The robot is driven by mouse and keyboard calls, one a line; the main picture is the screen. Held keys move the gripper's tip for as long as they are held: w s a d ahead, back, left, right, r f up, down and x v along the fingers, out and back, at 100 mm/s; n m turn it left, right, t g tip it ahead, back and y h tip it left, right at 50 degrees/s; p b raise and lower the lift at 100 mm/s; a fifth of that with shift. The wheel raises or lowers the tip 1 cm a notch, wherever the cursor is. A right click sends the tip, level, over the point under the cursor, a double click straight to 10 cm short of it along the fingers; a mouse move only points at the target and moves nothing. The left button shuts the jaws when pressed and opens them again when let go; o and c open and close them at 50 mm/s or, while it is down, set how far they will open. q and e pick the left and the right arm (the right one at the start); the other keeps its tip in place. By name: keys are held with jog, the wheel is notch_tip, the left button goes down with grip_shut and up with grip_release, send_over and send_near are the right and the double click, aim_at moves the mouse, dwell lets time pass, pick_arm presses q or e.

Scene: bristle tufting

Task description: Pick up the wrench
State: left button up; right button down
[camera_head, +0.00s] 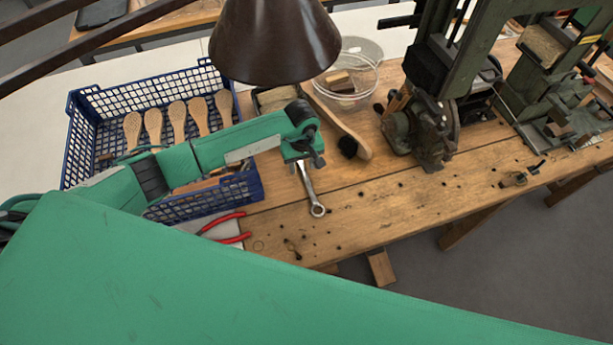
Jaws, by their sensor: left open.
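The wrench (311,191) is a shiny metal tool lying on the wooden workbench, with its ring end toward the bench's front edge. Its upper end is hidden under my left gripper (305,160). My left arm comes in from the left over the blue crate, and its gripper is right above the far end of the wrench. The gripper is open; I cannot tell whether its fingers touch the wrench. My right gripper is not in view.
A blue crate (73,143) with several wooden brush bodies stands left. Red-handled pliers (226,222) lie before it. A dark lamp shade (275,40) hangs above. The bench's front right is mostly clear.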

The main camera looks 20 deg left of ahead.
pick_arm(q)
jog(key=shift+c, duration=0.4)
grip_shut()
jog(key=shift+r, duration=0.1)
